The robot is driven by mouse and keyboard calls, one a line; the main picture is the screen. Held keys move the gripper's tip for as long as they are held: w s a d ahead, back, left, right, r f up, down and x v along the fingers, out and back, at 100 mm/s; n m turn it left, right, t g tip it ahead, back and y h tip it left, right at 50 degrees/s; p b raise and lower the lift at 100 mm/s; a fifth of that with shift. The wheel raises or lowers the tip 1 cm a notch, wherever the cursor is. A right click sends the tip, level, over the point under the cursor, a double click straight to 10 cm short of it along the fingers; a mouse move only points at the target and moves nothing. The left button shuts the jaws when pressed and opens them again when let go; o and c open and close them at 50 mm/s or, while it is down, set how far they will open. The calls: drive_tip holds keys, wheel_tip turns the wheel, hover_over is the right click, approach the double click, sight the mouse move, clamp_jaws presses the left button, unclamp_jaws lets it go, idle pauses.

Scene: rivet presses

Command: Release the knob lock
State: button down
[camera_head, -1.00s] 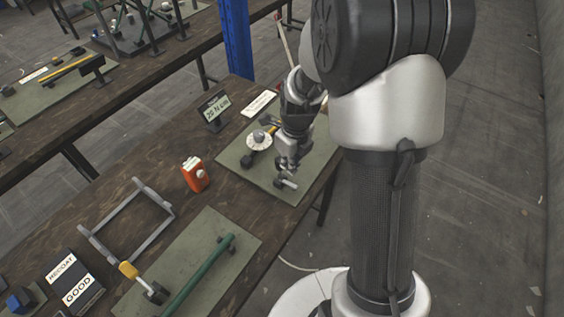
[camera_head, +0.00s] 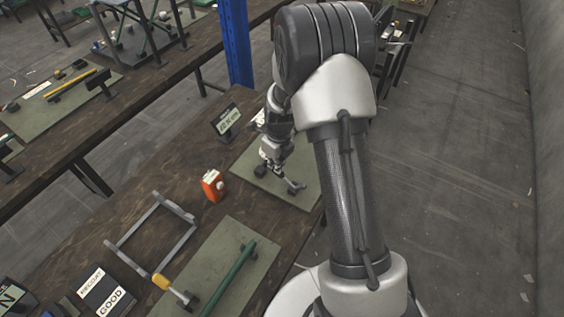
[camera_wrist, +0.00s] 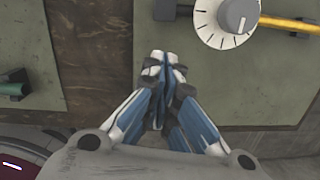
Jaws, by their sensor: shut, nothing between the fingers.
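A white dial with tick marks and a grey knob (camera_wrist: 238,14) is at the top right of the wrist view. A yellow bar (camera_wrist: 290,23) runs right from it. The dial is hidden behind my arm in the head view. My gripper (camera_wrist: 165,62) is shut and empty, below and left of the dial and apart from it in the picture. It also shows over the green mat in the head view (camera_head: 271,164). Whether the fingers touch that part, and which part is the lock, I cannot tell.
The green mat (camera_head: 300,165) lies on the dark wooden bench (camera_head: 190,215). An orange box (camera_head: 213,185), a grey frame (camera_head: 118,252) and a display (camera_head: 226,119) stand nearby. A second mat holds a green bar (camera_head: 232,275). A blue post (camera_head: 236,45) rises behind.

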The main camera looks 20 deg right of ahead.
drive_tip(key=shift+w+a+f, duration=0.6)
drive_tip(key=shift+w+f, duration=0.15)
drive_tip(key=shift+f, duration=0.15)
